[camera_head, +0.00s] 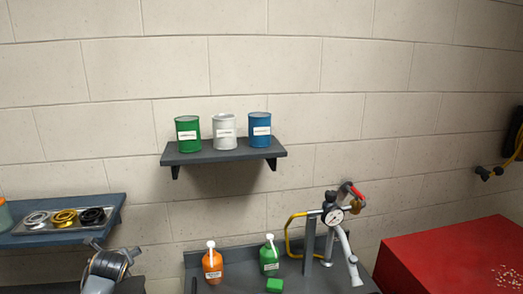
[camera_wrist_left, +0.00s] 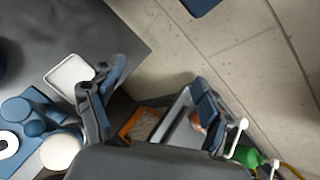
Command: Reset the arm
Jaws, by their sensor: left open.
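My left gripper (camera_wrist_left: 160,80) shows in the left wrist view with its two fingers spread wide apart. Nothing is between the fingers. In the head view, part of my left arm shows at the bottom left, below a blue shelf (camera_head: 72,236). My right arm and right gripper are in neither view.
A wall shelf (camera_head: 225,156) holds a green can (camera_head: 187,136), a white can (camera_head: 224,133) and a blue can (camera_head: 259,132). An orange bottle (camera_head: 212,264) and a green bottle (camera_head: 269,259) stand beside a gauge fixture (camera_head: 332,216). A red surface (camera_head: 450,258) is at right.

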